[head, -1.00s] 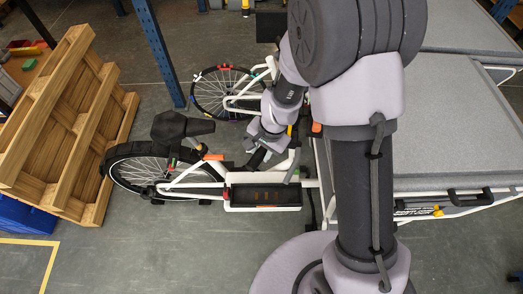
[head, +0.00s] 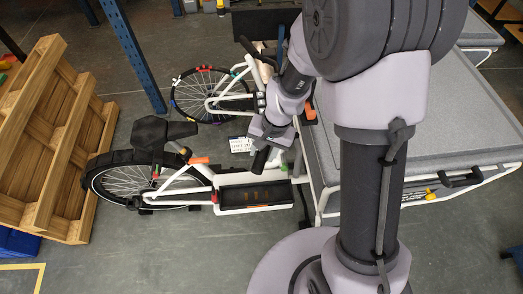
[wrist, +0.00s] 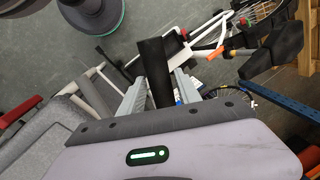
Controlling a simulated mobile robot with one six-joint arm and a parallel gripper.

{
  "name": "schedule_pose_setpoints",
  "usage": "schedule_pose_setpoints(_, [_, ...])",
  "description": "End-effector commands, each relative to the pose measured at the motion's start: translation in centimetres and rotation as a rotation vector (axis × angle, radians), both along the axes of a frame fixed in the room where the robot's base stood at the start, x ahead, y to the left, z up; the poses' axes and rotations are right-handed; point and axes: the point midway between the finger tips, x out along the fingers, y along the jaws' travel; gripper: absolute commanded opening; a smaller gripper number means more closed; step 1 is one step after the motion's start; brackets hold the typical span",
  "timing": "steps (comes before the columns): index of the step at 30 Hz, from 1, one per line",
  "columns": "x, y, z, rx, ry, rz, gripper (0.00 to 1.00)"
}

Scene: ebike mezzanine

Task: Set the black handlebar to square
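The black handlebar (head: 261,160) belongs to the white bike lying lengthwise across the head view. One dark grip end shows just below my gripper (head: 268,133); the arm hides much of the rest, so its angle to the bike is hard to tell. In the wrist view, the black handlebar grip (wrist: 154,62) runs between the two grey fingers of my gripper (wrist: 160,84).
The bike's black saddle (head: 160,131) is at left, near a wooden pallet (head: 62,150). A grey-topped cargo box (head: 420,110) stands at right. A second white bike (head: 215,92) and a blue post (head: 133,55) are behind. Grey floor is open in the lower left.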

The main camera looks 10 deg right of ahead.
Motion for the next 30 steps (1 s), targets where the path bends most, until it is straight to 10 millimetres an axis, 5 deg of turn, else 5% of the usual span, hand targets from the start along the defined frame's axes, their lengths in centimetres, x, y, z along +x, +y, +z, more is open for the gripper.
schedule_pose_setpoints(13, [0.0, -0.2, 1.1, 0.000, -0.003, 0.000, 0.52])
schedule_pose_setpoints(24, [-0.7, -2.2, 12.4, -0.001, -0.006, -0.002, 0.52])
schedule_pose_setpoints(30, [-1.0, -3.0, 16.3, 0.000, -0.003, -0.002, 0.52])
